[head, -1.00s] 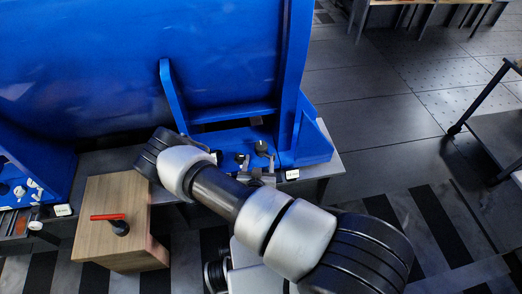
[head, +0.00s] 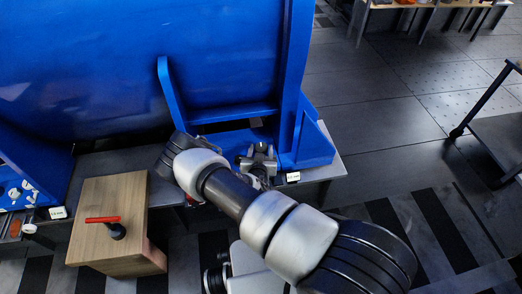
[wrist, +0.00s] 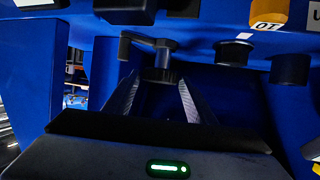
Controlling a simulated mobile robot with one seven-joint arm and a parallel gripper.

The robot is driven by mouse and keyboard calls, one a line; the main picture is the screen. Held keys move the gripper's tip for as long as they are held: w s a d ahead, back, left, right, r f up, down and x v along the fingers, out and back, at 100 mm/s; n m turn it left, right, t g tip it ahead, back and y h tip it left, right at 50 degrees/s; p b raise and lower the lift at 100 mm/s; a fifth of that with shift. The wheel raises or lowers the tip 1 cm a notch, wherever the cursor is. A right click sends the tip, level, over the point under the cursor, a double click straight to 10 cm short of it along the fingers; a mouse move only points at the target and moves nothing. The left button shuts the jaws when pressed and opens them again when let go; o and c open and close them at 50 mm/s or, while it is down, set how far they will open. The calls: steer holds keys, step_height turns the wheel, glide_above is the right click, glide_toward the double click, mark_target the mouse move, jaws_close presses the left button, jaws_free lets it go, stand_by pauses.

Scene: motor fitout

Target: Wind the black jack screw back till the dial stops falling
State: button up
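In the wrist view a black screw with a crank-like top (wrist: 160,58) stands in front of the blue motor foot, straight ahead of my gripper (wrist: 158,80). The two grey fingers are apart, one to each side of its lower part, and I see no contact. Whether the tips are around it or just short of it I cannot tell. In the head view a grey form (head: 258,160) at the blue foot (head: 312,148) looks like my gripper's end, and the screw cannot be made out there. No readable dial face shows in either view.
A second black knob (wrist: 232,52) and a yellow block (wrist: 268,12) are to the right in the wrist view. A wooden box (head: 95,245) with a red handle (head: 102,219) stands left of my arm. The big blue motor (head: 120,70) fills the back; open floor lies right.

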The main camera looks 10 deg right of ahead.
steer(key=c, duration=0.7)
steer(key=shift+d+r+n+y+p, duration=0.25)
steer(key=shift+d+n+y+p, duration=0.1)
steer(key=shift+n+y+p, duration=0.25)
steer(key=shift+d+n+y+p, duration=0.1)
steer(key=shift+n+y+p, duration=0.3)
steer(key=shift+y, duration=0.2)
steer(key=shift+f+n+y+p, duration=0.2)
steer(key=shift+n+y+p, duration=0.2)
steer(key=shift+n+y, duration=1.15)
steer(key=shift+o, duration=0.2)
steer(key=o, duration=1)
steer(key=shift+o, duration=0.2)
steer(key=shift+s, duration=0.1)
steer(key=p+v, duration=0.3)
steer(key=v, duration=0.9)
